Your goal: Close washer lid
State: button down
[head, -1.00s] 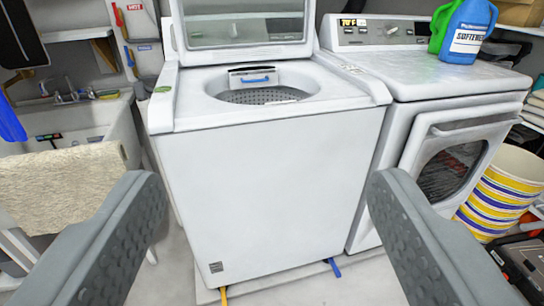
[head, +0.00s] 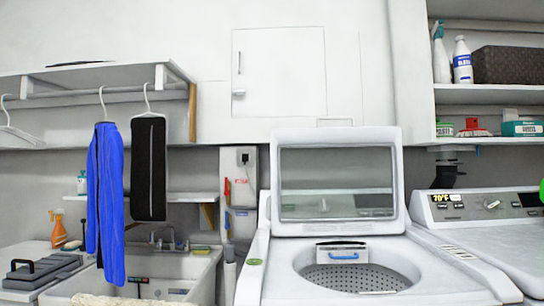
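The white top-loading washer (head: 275,268) stands at the lower middle of the head view, slightly right of centre. Its lid (head: 289,223) is open and stands upright behind the drum opening, with a glass window in a white frame. The perforated metal drum (head: 350,281) shows through the round opening, with a small blue-and-white dispenser (head: 344,253) at its back rim. My gripper is not in the current view.
A dryer (head: 500,240) stands right of the washer. A sink (head: 165,270) is at left, with a blue garment (head: 106,205) and a black one (head: 148,170) hanging above. Shelves (head: 490,93) with bottles and boxes are at upper right. A wall panel (head: 280,72) is behind the lid.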

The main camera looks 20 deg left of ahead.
aim_at(318, 137)
jog(key=i+j, duration=0.55)
jog(key=j, duration=0.2)
jog(key=i+j+u, duration=0.1)
jog(key=i+j, duration=0.45)
jog(key=j, duration=0.2)
